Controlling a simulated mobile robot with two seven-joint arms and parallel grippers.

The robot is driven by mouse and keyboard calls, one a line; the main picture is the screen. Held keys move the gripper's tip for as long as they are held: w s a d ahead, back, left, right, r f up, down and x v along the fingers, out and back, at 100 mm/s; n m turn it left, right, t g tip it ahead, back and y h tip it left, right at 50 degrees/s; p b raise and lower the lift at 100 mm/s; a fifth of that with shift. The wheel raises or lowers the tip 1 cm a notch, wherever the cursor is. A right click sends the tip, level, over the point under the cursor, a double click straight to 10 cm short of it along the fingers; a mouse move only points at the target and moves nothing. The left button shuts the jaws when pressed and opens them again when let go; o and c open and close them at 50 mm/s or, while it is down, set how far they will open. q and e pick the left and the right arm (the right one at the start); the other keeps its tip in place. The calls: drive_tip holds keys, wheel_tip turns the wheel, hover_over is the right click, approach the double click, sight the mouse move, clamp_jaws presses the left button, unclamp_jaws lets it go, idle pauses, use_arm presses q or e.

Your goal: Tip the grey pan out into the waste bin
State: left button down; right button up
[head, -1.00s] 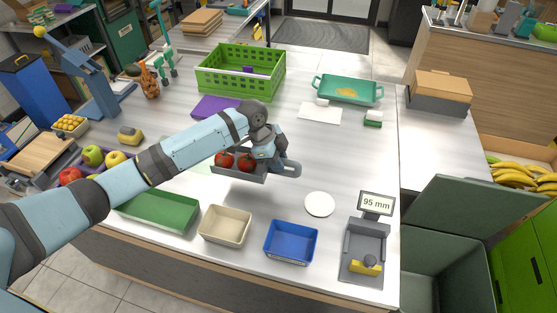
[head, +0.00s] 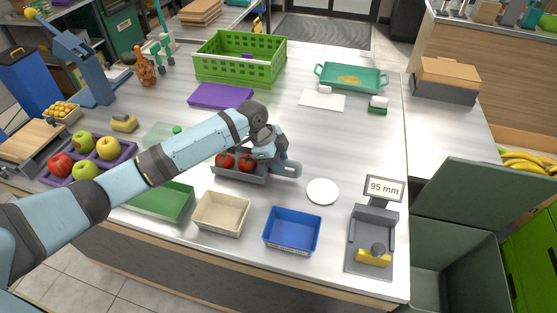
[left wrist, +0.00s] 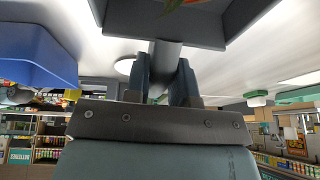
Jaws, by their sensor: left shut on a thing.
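The grey pan (head: 240,177) holds red, tomato-like fruit (head: 246,163) and looks level in the head view. My left gripper (head: 289,169) is shut on the pan's handle, at the pan's right side. In the left wrist view the handle (left wrist: 165,58) runs between the two fingers to the pan (left wrist: 190,25). The pan is over the middle of the counter; its exact height is hard to tell. The waste bin (head: 448,275) is a grey-green box right of the counter, with its lid (head: 480,195) raised open. My right gripper is not in view.
A white disc (head: 322,191) lies right of the pan. A green crate (head: 240,60) stands behind.

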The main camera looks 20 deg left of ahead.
use_arm(q)
drive_tip(key=shift+f, duration=0.45)
drive_tip(key=c, duration=0.9)
unclamp_jaws()
drive_tip(key=shift+f, duration=0.1)
